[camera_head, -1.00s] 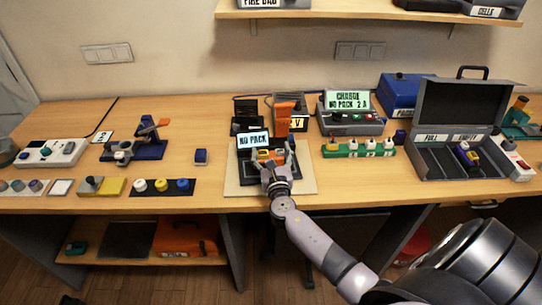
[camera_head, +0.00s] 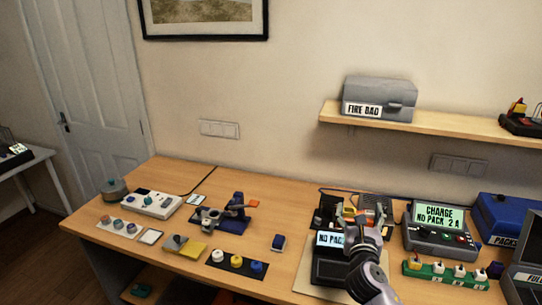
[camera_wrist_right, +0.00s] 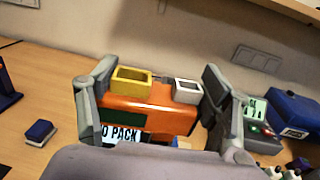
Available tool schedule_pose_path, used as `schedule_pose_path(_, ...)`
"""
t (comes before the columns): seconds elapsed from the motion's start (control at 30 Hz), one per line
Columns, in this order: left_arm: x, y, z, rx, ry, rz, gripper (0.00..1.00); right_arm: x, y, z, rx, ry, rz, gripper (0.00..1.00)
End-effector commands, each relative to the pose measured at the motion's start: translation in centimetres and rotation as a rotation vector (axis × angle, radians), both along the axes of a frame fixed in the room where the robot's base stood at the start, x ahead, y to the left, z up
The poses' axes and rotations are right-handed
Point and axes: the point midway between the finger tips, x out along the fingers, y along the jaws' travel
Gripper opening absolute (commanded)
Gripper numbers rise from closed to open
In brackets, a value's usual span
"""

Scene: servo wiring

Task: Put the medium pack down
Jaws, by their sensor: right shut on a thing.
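An orange pack (camera_wrist_right: 150,105) with a yellow connector (camera_wrist_right: 132,77) and a white connector (camera_wrist_right: 187,90) is held between the fingers of my right gripper (camera_wrist_right: 150,92). In the head view only a bit of its orange shows, at my right gripper (camera_head: 362,222). The gripper is shut on the pack over the black tester (camera_head: 328,268), whose screen reads NO PACK and is partly covered. The tester stands on a pale mat (camera_head: 303,285). How high the pack is above it I cannot tell. My left gripper is not in view.
A blue box (camera_head: 508,222) stands to the right. A small blue block (camera_head: 278,243) lies left of the tester. Bare table lies around the block.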

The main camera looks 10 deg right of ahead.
Motion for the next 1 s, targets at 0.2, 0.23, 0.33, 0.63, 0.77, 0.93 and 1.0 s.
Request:
schedule_pose_path(0.2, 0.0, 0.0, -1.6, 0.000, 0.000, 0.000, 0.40, -1.8, 3.2, -2.1, -0.018, 0.003, 0.071, 0.21)
schedule_pose_path(0.23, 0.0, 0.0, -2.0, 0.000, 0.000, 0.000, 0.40, -2.4, 4.1, -2.7, -0.023, 0.005, 0.093, 0.21)
schedule_pose_path(0.33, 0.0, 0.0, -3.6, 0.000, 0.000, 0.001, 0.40, -5.0, 7.8, -4.6, -0.034, 0.009, 0.176, 0.21)
schedule_pose_path(0.63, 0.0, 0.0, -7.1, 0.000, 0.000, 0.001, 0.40, -13.1, 16.8, -7.3, -0.017, 0.002, 0.393, 0.21)
schedule_pose_path(0.77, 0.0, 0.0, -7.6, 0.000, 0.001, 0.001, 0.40, -15.0, 18.5, -7.3, -0.004, -0.002, 0.436, 0.20)
schedule_pose_path(0.93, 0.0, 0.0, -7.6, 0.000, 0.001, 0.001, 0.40, -15.6, 19.0, -7.1, 0.000, -0.005, 0.450, 0.21)
schedule_pose_path(1.0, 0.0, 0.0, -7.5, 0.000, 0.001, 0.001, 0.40, -15.4, 18.9, -7.0, -0.001, -0.005, 0.447, 0.21)
